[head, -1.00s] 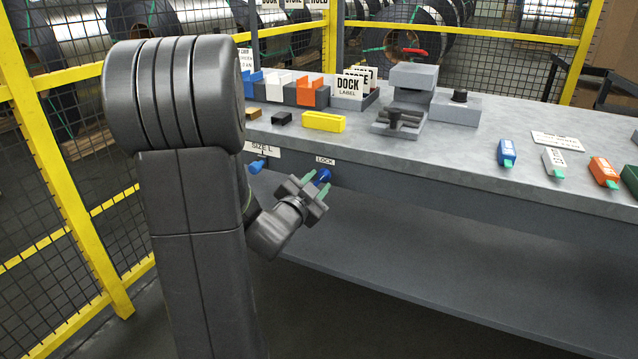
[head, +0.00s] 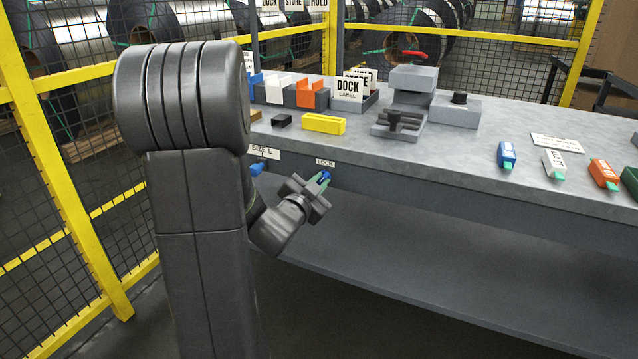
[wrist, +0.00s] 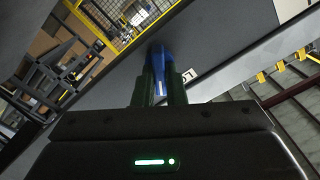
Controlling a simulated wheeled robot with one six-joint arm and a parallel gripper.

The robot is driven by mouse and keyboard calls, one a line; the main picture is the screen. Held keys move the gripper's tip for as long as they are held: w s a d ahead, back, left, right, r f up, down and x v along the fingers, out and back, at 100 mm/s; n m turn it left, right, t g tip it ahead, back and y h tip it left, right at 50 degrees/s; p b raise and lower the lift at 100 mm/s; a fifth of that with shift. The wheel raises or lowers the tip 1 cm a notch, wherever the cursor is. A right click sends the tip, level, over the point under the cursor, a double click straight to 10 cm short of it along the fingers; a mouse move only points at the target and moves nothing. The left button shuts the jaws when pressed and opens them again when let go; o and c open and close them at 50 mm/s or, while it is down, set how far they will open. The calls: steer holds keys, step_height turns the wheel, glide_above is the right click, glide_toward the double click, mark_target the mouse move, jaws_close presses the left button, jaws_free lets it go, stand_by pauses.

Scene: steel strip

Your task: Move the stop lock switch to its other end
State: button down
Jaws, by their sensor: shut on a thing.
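The lock switch (head: 325,175) is a blue knob on the bench's front face, under a small LOCK label (head: 325,162). My gripper (head: 320,180) is at the switch, with its green-tipped fingers closed on the knob. In the wrist view the blue switch (wrist: 158,70) stands between the two fingers of my gripper (wrist: 159,92), which partly hide it. Which end the switch is at cannot be told.
A second blue knob (head: 257,167) sits to the left under a SIZE L label (head: 264,152). The bench top (head: 440,165) holds a yellow block (head: 323,124), a grey fixture (head: 410,95) and several coloured tags. Yellow-framed mesh fencing (head: 75,190) stands at the left. Space below the bench front is open.

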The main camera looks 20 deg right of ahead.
steer(key=shift+n, duration=0.3)
steer(key=n+p, duration=0.1)
steer(key=n, duration=0.1)
steer(key=shift+r+n, duration=0.1)
steer(key=shift+n, duration=0.2)
steer(key=shift+a+n+p, duration=0.1)
steer(key=shift+n+p, duration=0.65)
steer(key=shift+n, duration=1.05)
steer(key=c, duration=1.5)
jaws_free()
steer(key=p+v, duration=0.1)
steer(key=v, duration=1.2)
steer(key=shift+s+a, duration=0.2)
steer(key=shift+a, duration=0.2)
